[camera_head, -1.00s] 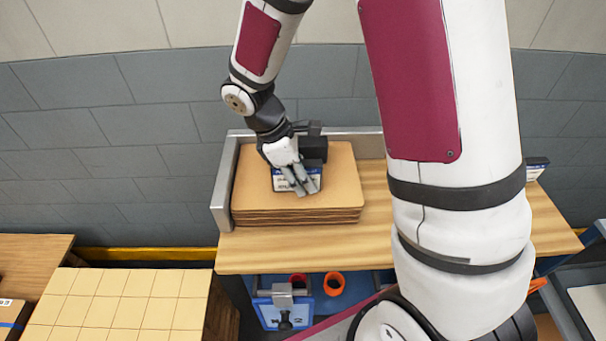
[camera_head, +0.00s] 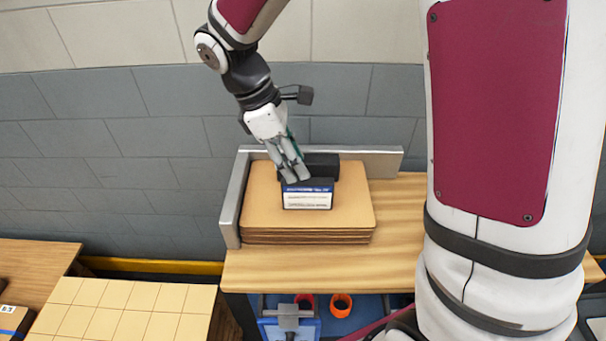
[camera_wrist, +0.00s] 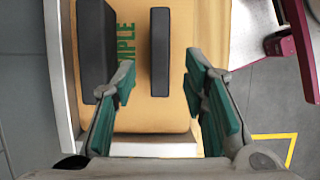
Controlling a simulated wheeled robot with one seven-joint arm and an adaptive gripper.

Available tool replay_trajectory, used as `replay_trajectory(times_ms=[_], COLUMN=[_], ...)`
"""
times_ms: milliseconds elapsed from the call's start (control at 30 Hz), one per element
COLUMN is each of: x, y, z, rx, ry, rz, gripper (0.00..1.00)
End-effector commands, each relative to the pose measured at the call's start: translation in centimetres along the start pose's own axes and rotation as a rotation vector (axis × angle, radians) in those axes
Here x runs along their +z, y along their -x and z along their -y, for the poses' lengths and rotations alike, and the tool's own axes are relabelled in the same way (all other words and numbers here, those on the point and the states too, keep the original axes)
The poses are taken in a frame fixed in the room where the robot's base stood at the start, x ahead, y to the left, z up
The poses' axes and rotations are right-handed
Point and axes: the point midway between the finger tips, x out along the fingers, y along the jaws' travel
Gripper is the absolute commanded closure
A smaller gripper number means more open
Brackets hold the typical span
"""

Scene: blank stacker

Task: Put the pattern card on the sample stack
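The sample stack (camera_head: 260,207) is a pile of tan sheets on a wooden table, with green lettering partly readable as "MPLE" in the wrist view (camera_wrist: 124,65). A dark piece with a blue-and-white label face (camera_head: 307,198), which I take as the pattern card, stands on it. Its dark narrow top shows in the wrist view (camera_wrist: 160,45). My gripper (camera_head: 295,178) is above and behind the label face. In the wrist view my gripper (camera_wrist: 163,78) is open, its green-padded fingers apart on either side of the dark bar, touching nothing I can see.
A black block (camera_head: 321,166) sits behind the card on the stack. A metal fence (camera_head: 232,205) borders the stack's left and back. Bare table (camera_head: 400,225) lies to the right. Below are a blue bin (camera_head: 290,328) and orange-red cups (camera_head: 340,305). A tiled board (camera_head: 120,310) is at lower left.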

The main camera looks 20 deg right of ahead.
Motion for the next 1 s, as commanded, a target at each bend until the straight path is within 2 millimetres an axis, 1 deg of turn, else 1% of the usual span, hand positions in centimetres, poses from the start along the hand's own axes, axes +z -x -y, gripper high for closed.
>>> replay_trajectory(times_ms=[33,167,267,367,500,700,833,1000], x=[-0.1,0.2,1.1,2.9,5.8,9.4,11.1,12.4], y=[0.5,1.4,2.3,3.7,5.7,7.5,8.1,8.3], z=[-0.1,0.1,0.6,1.7,4.0,7.7,10.2,12.7], rx=[0.002,0.002,0.017,0.041,0.077,0.101,0.097,0.074], ry=[0.0,-0.009,-0.063,-0.175,-0.391,-0.703,-0.895,-1.093], rz=[-0.001,-0.004,-0.026,-0.073,-0.178,-0.359,-0.491,-0.648], gripper=[0.6,0.6,0.6,0.6,0.6,0.6,0.6,0.6])
